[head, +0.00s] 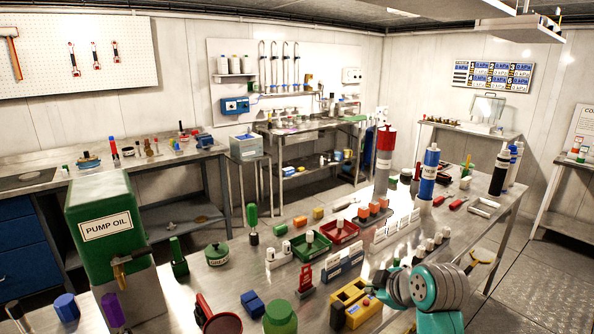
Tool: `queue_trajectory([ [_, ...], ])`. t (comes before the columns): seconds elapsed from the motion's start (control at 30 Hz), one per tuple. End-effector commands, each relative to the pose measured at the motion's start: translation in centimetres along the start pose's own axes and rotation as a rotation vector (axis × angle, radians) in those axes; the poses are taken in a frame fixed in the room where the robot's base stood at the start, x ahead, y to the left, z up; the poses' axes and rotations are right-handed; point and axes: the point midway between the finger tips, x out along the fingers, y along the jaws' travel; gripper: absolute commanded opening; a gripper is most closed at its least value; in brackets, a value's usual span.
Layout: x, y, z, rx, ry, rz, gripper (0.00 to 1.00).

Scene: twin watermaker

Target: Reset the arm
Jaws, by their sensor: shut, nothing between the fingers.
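Part of my arm, with teal caps and grey ribbed joints, shows at the lower right, over the near part of the metal workbench (480,225). The fingers of my gripper do not show in this view. I see no object held. The arm hides a part of the bench behind and below it.
The bench is crowded: a green pump oil tank (103,225) at left, a yellow block (352,300), a red tray (339,231), a green tray (310,246), a red-and-grey cylinder (385,155) and a blue cylinder (428,175). Open floor (545,275) lies at right.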

Motion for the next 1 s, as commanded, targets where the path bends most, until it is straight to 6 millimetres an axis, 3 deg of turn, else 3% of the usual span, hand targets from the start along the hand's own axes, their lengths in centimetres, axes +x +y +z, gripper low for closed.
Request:
queue_trajectory([
  [0.3, 1.0, -1.7, 1.2, 0.040, 0.003, 0.015, 0.00],
  [0.57, 2.4, -4.4, 3.0, 0.102, 0.011, 0.040, 0.00],
  [0.77, 3.6, -8.0, 5.5, 0.180, 0.017, 0.074, 0.00],
  [1.0, 4.3, -14.7, 9.8, 0.319, 0.035, 0.141, 0.00],
])
